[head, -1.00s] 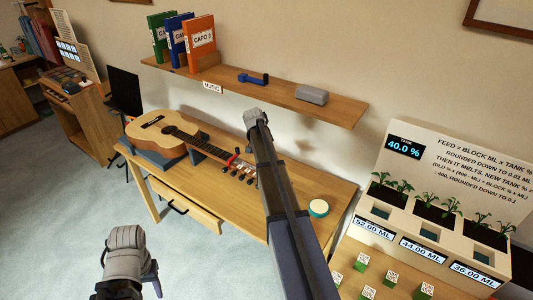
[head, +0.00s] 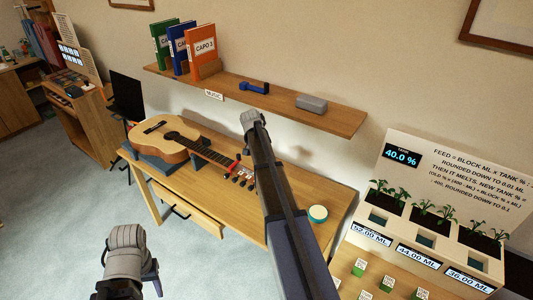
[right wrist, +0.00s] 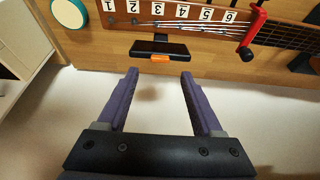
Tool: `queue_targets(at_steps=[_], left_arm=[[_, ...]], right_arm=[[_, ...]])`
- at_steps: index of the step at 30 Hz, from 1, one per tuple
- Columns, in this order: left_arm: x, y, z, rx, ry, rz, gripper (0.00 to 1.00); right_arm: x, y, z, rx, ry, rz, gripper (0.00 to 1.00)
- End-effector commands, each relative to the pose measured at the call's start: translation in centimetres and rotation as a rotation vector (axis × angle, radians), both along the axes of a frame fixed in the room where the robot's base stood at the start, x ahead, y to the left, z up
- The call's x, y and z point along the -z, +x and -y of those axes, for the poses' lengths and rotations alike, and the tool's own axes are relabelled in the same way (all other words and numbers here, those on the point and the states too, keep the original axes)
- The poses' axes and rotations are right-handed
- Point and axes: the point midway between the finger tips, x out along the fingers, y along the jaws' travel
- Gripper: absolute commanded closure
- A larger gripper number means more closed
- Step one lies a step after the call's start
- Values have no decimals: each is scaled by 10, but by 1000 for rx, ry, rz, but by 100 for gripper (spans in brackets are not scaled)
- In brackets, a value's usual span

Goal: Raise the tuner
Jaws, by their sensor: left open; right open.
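The guitar (head: 168,138) lies on a dark stand on the wooden desk, its neck pointing right. In the right wrist view its headstock (right wrist: 195,12) carries labels numbered from 1. A black flat device with an orange part, which looks like the tuner (right wrist: 159,48), sits at the headstock's near edge. My right gripper (right wrist: 159,76) is open and empty, its two fingers pointing toward the tuner, apart from it. In the head view my right arm hides the tuner and the right fingers. My left gripper (head: 130,287) is open and empty, low at the left, away from the desk.
A red capo (right wrist: 255,32) is on the neck beside the headstock. A round green-rimmed object (head: 318,213) lies on the desk (head: 335,190) at the right. Above is a shelf (head: 340,121) with binders, a blue item (head: 255,87) and a grey box (head: 311,103). A planter display (head: 440,185) stands right.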

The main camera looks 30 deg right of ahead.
Motion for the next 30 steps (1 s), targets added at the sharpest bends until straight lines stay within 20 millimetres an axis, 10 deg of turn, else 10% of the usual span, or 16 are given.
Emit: queue_targets(at_steps=[6, 25, 30], left_arm=[[-29, 0, 0, 1, 0, 0, 50], [-29, 0, 0, 1, 0, 0, 50], [-25, 0, 0, 1, 0, 0, 50]], right_arm=[[-29, -4, -9, 0, -1, 0, 32], [-29, -5, -14, -6, 0, -2, 32], [-23, -21, -73, -135, 15, -46, 32]])
